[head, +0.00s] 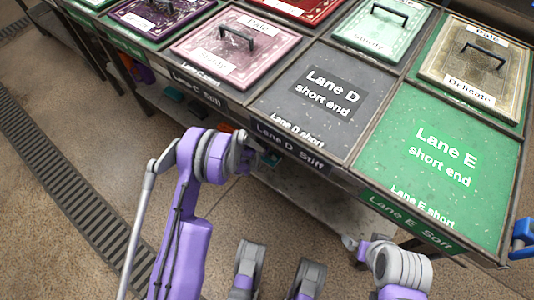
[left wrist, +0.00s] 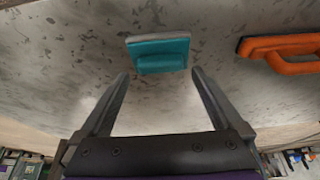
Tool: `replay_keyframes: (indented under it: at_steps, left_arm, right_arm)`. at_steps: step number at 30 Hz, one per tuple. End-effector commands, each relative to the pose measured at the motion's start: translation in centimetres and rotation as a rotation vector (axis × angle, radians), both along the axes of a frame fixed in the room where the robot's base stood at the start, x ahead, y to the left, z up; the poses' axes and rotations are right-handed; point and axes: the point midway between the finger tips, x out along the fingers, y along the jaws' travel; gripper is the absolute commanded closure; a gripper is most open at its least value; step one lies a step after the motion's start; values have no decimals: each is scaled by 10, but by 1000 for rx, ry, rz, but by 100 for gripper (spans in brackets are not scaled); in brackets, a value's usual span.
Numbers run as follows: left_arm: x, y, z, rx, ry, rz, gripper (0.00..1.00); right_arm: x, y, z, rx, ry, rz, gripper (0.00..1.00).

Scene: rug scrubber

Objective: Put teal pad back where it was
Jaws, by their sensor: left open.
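The teal pad (left wrist: 160,54) lies on a grey speckled surface in the left wrist view, just beyond my left fingertips and roughly centred between them. A pale strip runs along its far edge. My left gripper (left wrist: 158,76) is open and empty, with a gap between its tips and the pad. In the head view the left gripper (head: 262,157) is at the table's front edge below the Lane D label, largely hidden by its own wrist.
An orange-handled tool (left wrist: 285,48) lies right of the pad in the left wrist view. Above, the table holds the bare Lane D (head: 325,95) and Lane E (head: 440,160) panels and several framed rugs, including a pink one (head: 235,45). A lower shelf (head: 310,195) runs beneath.

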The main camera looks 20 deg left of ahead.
Motion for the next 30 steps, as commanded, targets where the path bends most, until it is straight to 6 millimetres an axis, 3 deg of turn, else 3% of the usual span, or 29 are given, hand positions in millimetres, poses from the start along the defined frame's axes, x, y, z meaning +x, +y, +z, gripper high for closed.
replay_keyframes:
  at_steps: [1,6,12,30]
  left_arm:
    - [-5,2,14,0,0,1,0]
    - [-18,7,47,1,0,0,0]
    - [-27,10,69,1,0,0,0]
    - [-29,11,74,0,0,-1,0]
  right_arm:
    - [-1,0,4,0,0,0,0]
    - [-2,0,12,0,-1,0,0]
    - [-3,0,17,0,-1,0,0]
    - [-3,0,17,0,-1,0,0]
